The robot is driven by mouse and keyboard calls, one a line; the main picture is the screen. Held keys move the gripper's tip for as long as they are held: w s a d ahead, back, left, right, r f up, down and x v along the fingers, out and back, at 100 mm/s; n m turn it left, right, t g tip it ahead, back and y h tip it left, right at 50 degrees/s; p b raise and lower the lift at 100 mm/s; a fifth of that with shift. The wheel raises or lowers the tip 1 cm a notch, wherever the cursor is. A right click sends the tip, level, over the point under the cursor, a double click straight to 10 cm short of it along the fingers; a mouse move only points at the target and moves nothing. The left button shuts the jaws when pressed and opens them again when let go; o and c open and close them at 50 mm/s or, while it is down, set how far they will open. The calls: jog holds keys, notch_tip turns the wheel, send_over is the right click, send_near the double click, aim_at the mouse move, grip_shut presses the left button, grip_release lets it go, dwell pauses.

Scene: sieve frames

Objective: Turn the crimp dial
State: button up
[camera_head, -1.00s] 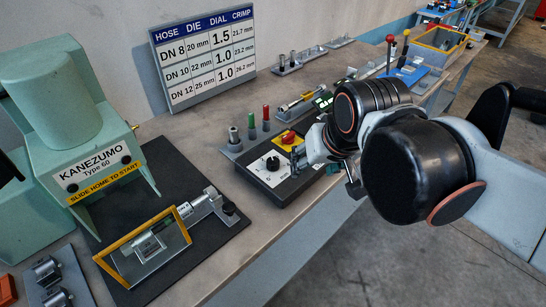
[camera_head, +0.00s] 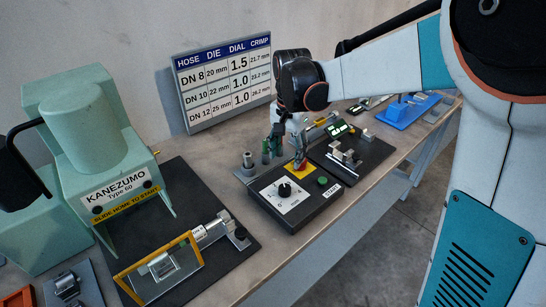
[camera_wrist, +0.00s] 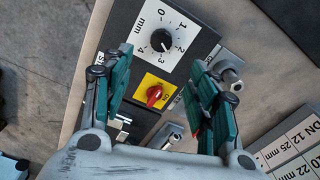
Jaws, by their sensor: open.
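The crimp dial is a black round knob (camera_head: 284,190) on a white plate, on top of the black control box (camera_head: 309,214). In the wrist view the dial (camera_wrist: 161,40) shows an mm scale from 0 to 4 around it; its exact setting is too small to read surely. My gripper (camera_head: 288,148) hangs fingers down behind the box, apart from the dial. In the wrist view its green fingers (camera_wrist: 160,62) are spread and empty, with the dial beyond the fingertips. A red rotary switch (camera_wrist: 154,95) on a yellow plate lies between the fingers, nearer the palm.
A green button (camera_head: 323,181) sits on the box. Upright pins, one grey (camera_head: 248,160), stand close behind it. The settings chart (camera_head: 224,82) stands behind.

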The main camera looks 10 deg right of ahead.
aim_at(285, 188)
jog(key=f+b, duration=0.1)
jog(key=f, duration=0.3)
jog(key=f+b, duration=0.1)
jog(key=f, duration=0.4)
jog(key=f+b, duration=0.1)
jog(key=f, duration=0.4)
jog(key=shift+w+f+b, duration=0.25)
jog(key=shift+w+b, duration=0.05)
jog(key=c, duration=1.1)
